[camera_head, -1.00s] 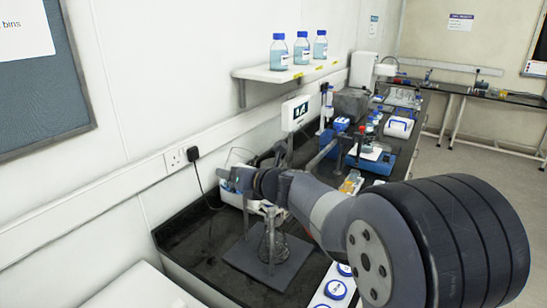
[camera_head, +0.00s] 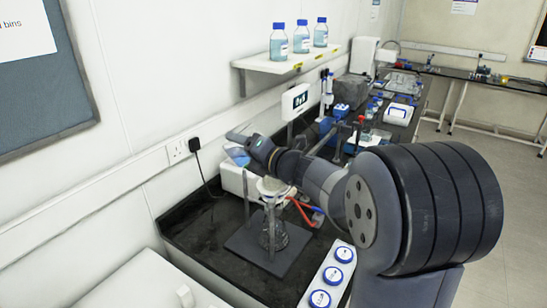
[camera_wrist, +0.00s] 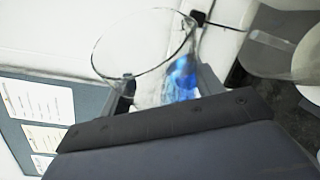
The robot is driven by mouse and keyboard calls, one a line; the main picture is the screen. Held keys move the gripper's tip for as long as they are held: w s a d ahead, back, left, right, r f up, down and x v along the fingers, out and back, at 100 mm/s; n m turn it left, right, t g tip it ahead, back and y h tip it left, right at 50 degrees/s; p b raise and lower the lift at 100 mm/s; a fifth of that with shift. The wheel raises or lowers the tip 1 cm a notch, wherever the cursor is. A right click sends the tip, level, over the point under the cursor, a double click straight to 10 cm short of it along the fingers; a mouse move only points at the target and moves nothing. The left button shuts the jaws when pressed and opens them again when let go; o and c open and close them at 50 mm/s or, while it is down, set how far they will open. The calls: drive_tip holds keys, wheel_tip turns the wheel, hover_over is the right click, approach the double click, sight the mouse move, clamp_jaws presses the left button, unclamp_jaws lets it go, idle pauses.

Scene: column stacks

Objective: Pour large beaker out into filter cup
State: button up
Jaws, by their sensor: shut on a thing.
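The large beaker is clear glass with a little blue liquid. Its round rim (camera_wrist: 143,62) fills the upper middle of the wrist view, and the blue liquid gathers on its right side. In the head view the beaker (camera_head: 238,157) is small and partly hidden by my gripper (camera_head: 247,142). My gripper (camera_wrist: 165,88) is shut on the beaker, one finger on each side. The beaker looks tilted. The pale filter cup (camera_head: 270,187) sits on top of a conical flask (camera_head: 273,235) at a stand, just below and right of my gripper. A pale round edge, probably the cup (camera_wrist: 308,62), shows at the wrist view's right.
A stand base plate (camera_head: 250,247) lies under the flask. A red hose (camera_head: 303,212) runs right of it. A white box (camera_head: 232,180) is behind the stand. Blue-lidded jars (camera_head: 332,275) stand in front. A shelf (camera_head: 290,65) with bottles is above.

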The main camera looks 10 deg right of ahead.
sight(245, 132)
drive_tip(key=shift+d+r+m+t, duration=0.1)
drive_tip(key=shift+r+m+t, duration=0.2)
drive_tip(key=shift+r+m, duration=0.55)
drive_tip(key=shift+w+d+r+m+y, duration=0.15)
drive_tip(key=shift+d+m+y, duration=0.2)
drive_tip(key=shift+m, duration=0.4)
drive_tip(key=shift+a, duration=0.15)
drive_tip(key=shift+r+m+t+p, duration=0.25)
drive_tip(key=shift+m+t+p, duration=0.05)
drive_tip(key=shift+m+p, duration=0.2)
drive_tip(key=shift+r+m+t+p, duration=0.3)
drive_tip(key=shift+r+m+p, duration=0.1)
drive_tip(key=shift+m, duration=0.3)
idle(0.4)
drive_tip(key=shift+w+d+f+m+t, duration=0.15)
drive_tip(key=shift+d+f+m+t, duration=0.2)
drive_tip(key=shift+m, duration=0.45)
